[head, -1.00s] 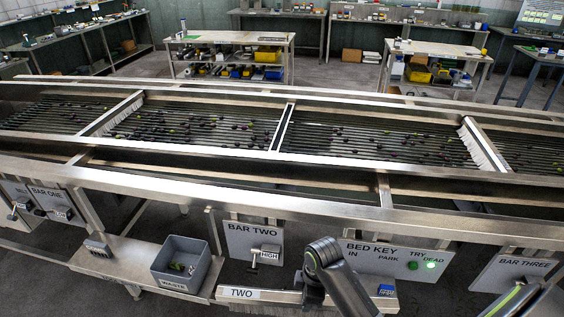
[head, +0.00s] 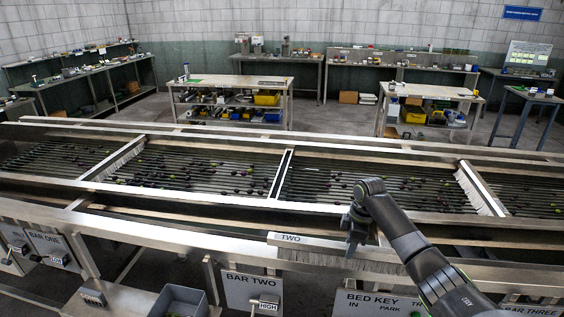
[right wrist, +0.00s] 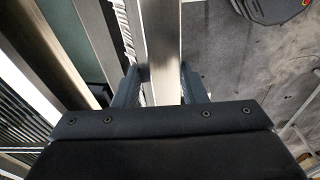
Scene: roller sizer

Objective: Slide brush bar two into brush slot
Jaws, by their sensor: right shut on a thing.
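Brush bar two (head: 310,241), a metal bar labelled TWO with grey bristles hanging below, is held level at the machine's near side. My right gripper (head: 352,226) is shut on it, right of the label. In the right wrist view the bar (right wrist: 163,40) runs between the two fingers (right wrist: 163,88), with some white bristles beside it. The brush slot (head: 286,160) appears as a narrow pale frame with a dark gap across the roller bed, behind and left of the gripper; no bristles show in it. The bar is apart from the slot. My left gripper is out of view.
Brush bars stand across the bed at left (head: 112,160) and right (head: 484,192). Long metal rails (head: 150,226) edge the rollers, which carry dark and green fruit. A BAR TWO panel (head: 240,291) and a grey bin (head: 182,300) are below at the front.

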